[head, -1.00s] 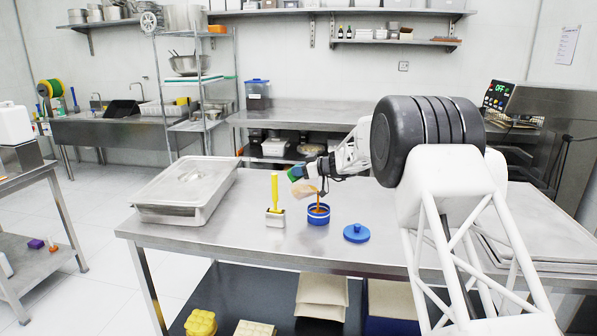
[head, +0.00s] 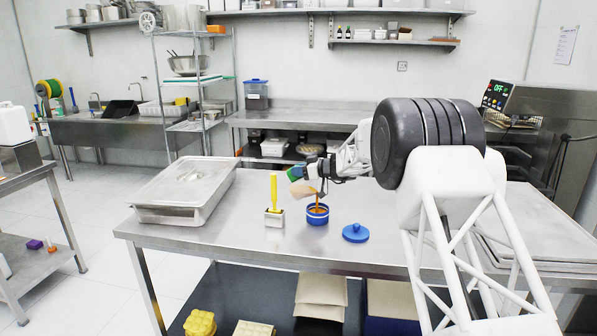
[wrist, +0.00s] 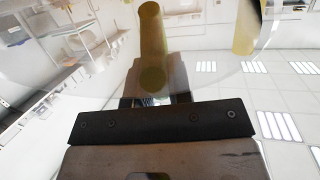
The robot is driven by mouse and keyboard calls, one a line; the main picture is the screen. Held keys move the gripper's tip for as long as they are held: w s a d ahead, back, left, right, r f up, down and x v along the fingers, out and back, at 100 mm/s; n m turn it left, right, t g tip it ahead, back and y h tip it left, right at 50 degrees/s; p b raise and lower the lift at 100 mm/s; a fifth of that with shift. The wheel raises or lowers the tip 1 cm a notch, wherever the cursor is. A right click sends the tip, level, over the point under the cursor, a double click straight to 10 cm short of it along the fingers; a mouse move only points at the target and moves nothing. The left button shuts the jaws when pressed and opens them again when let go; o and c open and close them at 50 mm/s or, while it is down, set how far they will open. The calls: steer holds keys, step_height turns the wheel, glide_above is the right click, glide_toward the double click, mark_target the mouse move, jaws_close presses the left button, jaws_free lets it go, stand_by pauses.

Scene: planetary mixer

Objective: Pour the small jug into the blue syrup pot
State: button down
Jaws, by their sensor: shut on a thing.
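My gripper (head: 312,174) is shut on the small jug (head: 301,189), a pale, see-through vessel with tan liquid, over the table. The jug is tilted with its mouth toward the blue syrup pot (head: 317,219). A thin brown stream (head: 318,200) runs down from the jug into the open pot, which stands upright on the table. The pot's inside is mostly hidden. In the wrist view, a pale see-through wall, apparently the jug's (wrist: 95,70), spans the upper part beyond my gripper (wrist: 155,100).
A blue lid (head: 355,233) lies right of the pot on the steel table (head: 230,248). A yellow-handled tool stands in a small white holder (head: 274,218) left of the pot. A lidded steel pan (head: 185,190) sits at the left. Table space in front of the pot is clear.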

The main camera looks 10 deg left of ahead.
steer(key=shift+d+y, duration=0.4)
steer(key=shift+y, duration=0.2)
stand_by(3.1)
steer(key=shift+a, duration=0.1)
steer(key=shift+w+a+f+g+h, duration=0.15)
steer(key=shift+a+h, duration=0.4)
steer(key=shift+h, duration=0.35)
steer(key=shift+w+a+f+g+h, duration=0.15)
steer(key=shift+a+h, duration=0.35)
steer(key=shift+h, duration=0.4)
steer(key=shift+a+h, duration=0.1)
steer(key=shift+h, duration=0.2)
steer(key=shift+a+f, duration=0.1)
steer(key=shift+a+f+g+h, duration=0.2)
steer(key=shift+a+f+h, duration=0.1)
steer(key=shift+h, duration=0.35)
steer(key=shift+a+f+g+h, duration=0.15)
steer(key=shift+f+g+h, duration=0.1)
steer(key=shift+h, duration=0.4)
steer(key=shift+w+a+f+h, duration=0.1)
steer(key=shift+f+h, duration=0.3)
steer(key=shift+h, duration=0.2)
steer(key=shift+f, duration=0.1)
